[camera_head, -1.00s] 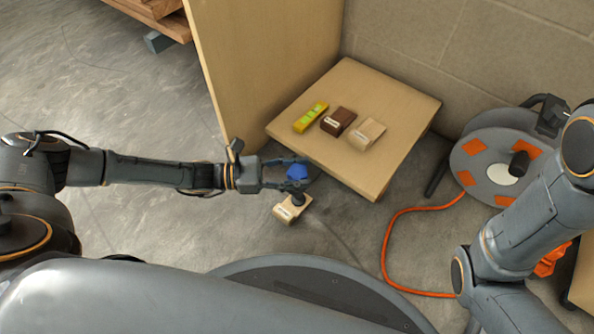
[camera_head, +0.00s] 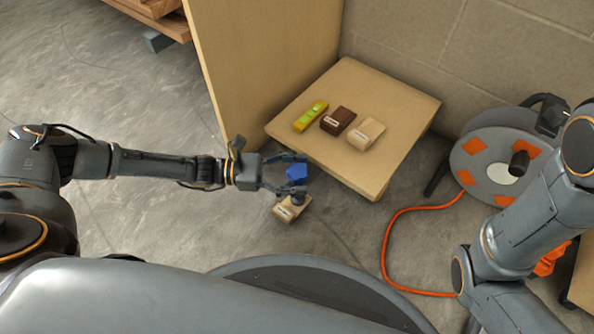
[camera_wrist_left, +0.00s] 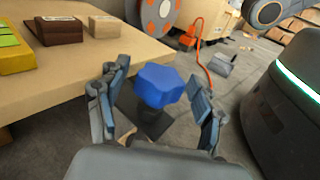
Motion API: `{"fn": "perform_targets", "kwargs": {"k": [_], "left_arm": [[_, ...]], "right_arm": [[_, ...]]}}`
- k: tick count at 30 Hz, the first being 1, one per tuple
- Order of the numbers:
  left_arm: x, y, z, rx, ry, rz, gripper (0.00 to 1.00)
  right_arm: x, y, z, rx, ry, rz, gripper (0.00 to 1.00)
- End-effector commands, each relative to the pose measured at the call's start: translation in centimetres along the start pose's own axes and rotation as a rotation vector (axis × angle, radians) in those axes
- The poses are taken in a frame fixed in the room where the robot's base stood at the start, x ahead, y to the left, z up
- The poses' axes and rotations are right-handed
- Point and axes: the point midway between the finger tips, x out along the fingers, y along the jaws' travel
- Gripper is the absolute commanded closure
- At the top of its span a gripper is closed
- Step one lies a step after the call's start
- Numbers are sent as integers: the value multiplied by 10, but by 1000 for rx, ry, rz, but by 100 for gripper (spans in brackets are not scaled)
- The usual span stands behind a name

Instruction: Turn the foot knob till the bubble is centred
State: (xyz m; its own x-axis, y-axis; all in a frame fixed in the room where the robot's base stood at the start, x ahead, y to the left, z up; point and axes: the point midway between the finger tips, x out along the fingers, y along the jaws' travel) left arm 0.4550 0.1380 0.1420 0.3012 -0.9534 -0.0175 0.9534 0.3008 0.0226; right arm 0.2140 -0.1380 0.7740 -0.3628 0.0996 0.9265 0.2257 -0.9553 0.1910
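My left gripper (camera_head: 303,177) reaches in from the left with one finger on each side of the knob. In the left wrist view its fingers (camera_wrist_left: 162,98) stand apart, with a gap to the knob on both sides, so it is open. The yellow spirit level (camera_head: 311,116) with green vials lies on the table (camera_head: 330,155); its bubble is too small to read. My right gripper is out of view.
A dark brown block (camera_head: 338,122) and a pale block (camera_head: 366,134) lie beside the level. A labelled wooden block (camera_head: 291,210) is on the floor under the foot. A cable reel (camera_head: 500,165) with an orange cord (camera_head: 386,245) stands at right. A tall panel (camera_head: 262,70) rises behind left.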

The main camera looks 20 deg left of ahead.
Motion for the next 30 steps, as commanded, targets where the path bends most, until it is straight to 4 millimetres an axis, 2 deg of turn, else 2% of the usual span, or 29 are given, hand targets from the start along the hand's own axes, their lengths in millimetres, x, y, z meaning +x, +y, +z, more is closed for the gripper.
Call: {"fn": "perform_targets", "kwargs": {"k": [8, 11, 21, 25, 30], "left_arm": [[-6, 1, 2, 1, -3, 1, 32], [-20, 1, 1, 1, -1, 3, 32], [-91, 1, 0, -1, 1, 2, 32], [-109, 1, 0, 0, 0, 0, 32], [-119, 0, 0, 0, -1, -1, 32]], "right_arm": [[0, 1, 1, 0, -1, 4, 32], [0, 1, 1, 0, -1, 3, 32], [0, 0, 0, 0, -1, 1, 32], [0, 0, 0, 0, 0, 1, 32], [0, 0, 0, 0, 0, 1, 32]]}}
